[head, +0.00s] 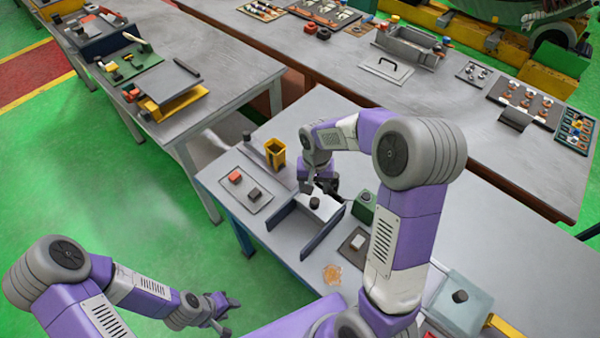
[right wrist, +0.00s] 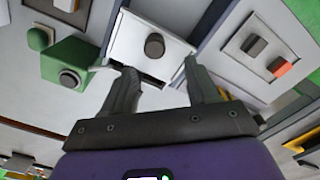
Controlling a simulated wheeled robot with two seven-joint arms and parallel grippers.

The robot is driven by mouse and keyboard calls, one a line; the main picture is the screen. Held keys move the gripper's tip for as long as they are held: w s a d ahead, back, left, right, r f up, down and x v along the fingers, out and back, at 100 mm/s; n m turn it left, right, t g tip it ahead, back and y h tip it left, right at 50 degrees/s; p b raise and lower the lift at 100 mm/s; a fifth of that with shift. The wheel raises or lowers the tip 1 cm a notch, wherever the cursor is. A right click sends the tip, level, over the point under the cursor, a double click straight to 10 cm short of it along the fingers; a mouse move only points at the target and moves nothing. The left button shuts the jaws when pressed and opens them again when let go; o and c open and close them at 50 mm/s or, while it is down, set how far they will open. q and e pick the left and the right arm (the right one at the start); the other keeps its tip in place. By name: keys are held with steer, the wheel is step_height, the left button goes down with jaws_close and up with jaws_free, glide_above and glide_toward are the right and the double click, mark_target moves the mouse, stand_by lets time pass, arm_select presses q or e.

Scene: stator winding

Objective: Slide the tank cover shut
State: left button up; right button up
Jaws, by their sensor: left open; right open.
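The tank cover looks to be a white plate (head: 327,208) with a dark round knob (head: 315,202), lying between two dark blue-grey side walls (head: 322,232). In the right wrist view the white plate (right wrist: 128,35) and knob (right wrist: 154,45) show from close up, with a dark gap at the plate's near edge. My right gripper (right wrist: 156,68) is open and empty; its fingertips are spread either side of that edge, short of the knob. In the head view it is partly hidden by my arm. My left gripper (head: 228,306) is open and empty, low at the left, away from the table.
A green block (head: 361,208) stands right of the walls. A plate with a red and a dark block (head: 246,189) lies to their left, and a yellow container (head: 275,153) behind. A pale teal box with a knob (head: 462,303) is at lower right.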

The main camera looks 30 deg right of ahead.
mark_target(315, 199)
steer(key=shift+w+d+r, duration=0.1)
steer(key=shift+d+r, duration=0.1)
steer(key=shift+r, duration=0.1)
steer(key=shift+s+f, duration=0.25)
steer(key=f, duration=0.6)
steer(key=shift+s+f, duration=0.2)
steer(key=shift+f, duration=0.05)
jaws_close()
